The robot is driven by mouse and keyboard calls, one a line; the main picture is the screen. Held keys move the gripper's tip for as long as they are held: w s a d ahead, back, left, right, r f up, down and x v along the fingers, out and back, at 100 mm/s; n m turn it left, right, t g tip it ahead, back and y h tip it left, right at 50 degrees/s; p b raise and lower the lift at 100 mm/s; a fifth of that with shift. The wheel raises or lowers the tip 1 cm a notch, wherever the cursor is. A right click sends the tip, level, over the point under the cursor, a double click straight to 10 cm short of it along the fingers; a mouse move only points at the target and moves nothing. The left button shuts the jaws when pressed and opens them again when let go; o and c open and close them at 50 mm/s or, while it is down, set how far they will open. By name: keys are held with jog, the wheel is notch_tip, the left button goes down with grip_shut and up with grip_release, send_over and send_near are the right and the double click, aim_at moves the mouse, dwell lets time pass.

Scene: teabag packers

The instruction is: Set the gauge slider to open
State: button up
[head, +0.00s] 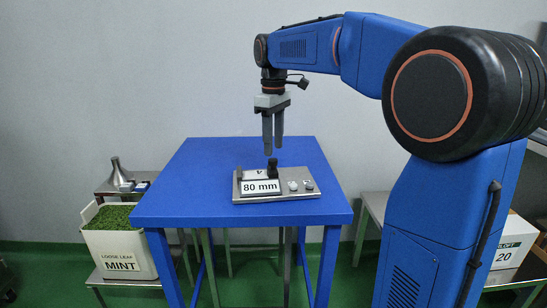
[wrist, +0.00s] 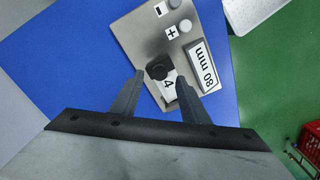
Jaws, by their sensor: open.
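The gauge (head: 306,194) is a grey metal plate on the blue table, with a white "80 mm" display (head: 260,187) at its front. A black knob (head: 273,172) stands at its back; I take it for the slider. It also shows in the wrist view (wrist: 158,68), beside a white label (wrist: 170,90) partly hidden by my finger. My gripper (head: 273,151) points down just above the knob, open and empty. In the wrist view its fingertips (wrist: 160,77) lie either side of the knob; I see no contact.
Two pale round buttons (head: 300,185) marked plus and minus sit on the plate's right side. The blue table top (head: 180,205) is otherwise clear. A mint crate (head: 118,245) stands left of the table.

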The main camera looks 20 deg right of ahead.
aim_at(273, 159)
jog(key=shift+f, duration=2.45)
jog(key=shift+c, duration=0.6)
